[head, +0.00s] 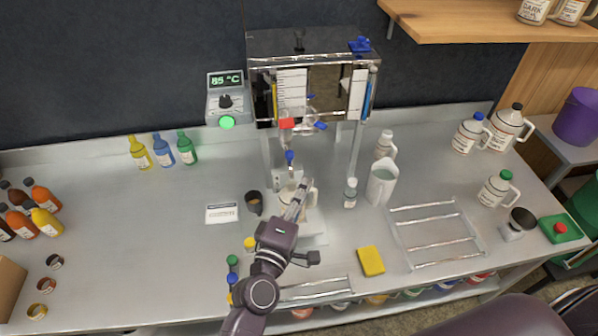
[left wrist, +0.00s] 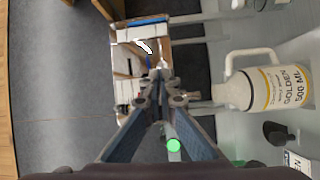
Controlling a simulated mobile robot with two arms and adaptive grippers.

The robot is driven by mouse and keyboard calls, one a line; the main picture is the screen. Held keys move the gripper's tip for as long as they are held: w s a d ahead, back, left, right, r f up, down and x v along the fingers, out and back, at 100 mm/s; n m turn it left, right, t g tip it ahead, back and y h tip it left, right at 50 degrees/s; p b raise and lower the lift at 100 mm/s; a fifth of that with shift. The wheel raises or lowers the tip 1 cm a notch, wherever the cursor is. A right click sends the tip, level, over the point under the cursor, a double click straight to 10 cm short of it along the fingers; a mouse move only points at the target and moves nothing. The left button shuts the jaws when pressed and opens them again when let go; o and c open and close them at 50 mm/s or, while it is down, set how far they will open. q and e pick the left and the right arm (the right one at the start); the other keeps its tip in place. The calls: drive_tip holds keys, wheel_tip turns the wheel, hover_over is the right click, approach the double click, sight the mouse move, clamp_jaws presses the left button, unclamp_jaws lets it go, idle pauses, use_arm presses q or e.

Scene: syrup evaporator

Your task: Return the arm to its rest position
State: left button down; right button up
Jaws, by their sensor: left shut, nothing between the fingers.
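My left arm comes in from the bottom of the head view, and its left gripper (head: 300,190) points up toward the evaporator's lower front. In the left wrist view the left gripper's fingers (left wrist: 158,88) meet at the tips with nothing between them. A white jug labelled GOLDEN 500 ML (left wrist: 240,92) is beside the fingers on the right of that view. In the head view the jug (head: 312,197) is partly hidden behind the gripper. The steel evaporator (head: 308,42) stands beyond. My right gripper is not in view.
A control box (head: 227,105) reads 85 °C, with a lit green button. A clear pitcher (head: 381,185), small bottle (head: 350,193), dark cup (head: 254,202), yellow sponge (head: 371,261) and wire rack (head: 393,226) surround the arm. The bench left of the card (head: 222,213) has free room.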

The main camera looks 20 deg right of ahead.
use_arm(q)
drive_tip(key=s+a+f+m+g+y, duration=0.2)
drive_tip(key=s+a+f+m+g, duration=0.25)
drive_tip(key=s+a+f, duration=0.35)
drive_tip(key=s+a+f+m+g+y, duration=0.3)
drive_tip(key=s+a+f+m, duration=0.15)
drive_tip(key=a, duration=0.55)
drive_tip(key=s+a+f+m+g+y, duration=0.1)
drive_tip(key=s+a+g+y, duration=0.15)
drive_tip(key=s+a, duration=0.5)
drive_tip(key=s+a+m+g+y, duration=0.1)
drive_tip(key=s+a+m+y, duration=0.3)
drive_tip(key=a, duration=0.7)
wheel_tip(320, 180, down, 26)
drive_tip(key=s+n+g+b, duration=0.1)
drive_tip(key=s+n, duration=0.1)
drive_tip(key=s+a+f+g+b, duration=0.1)
drive_tip(key=s+a+f, duration=0.1)
drive_tip(key=s+f, duration=1.6)
drive_tip(key=shift+a+f+g, duration=0.3)
drive_tip(key=shift+a+f, duration=0.1)
drive_tip(key=shift+f, duration=0.15)
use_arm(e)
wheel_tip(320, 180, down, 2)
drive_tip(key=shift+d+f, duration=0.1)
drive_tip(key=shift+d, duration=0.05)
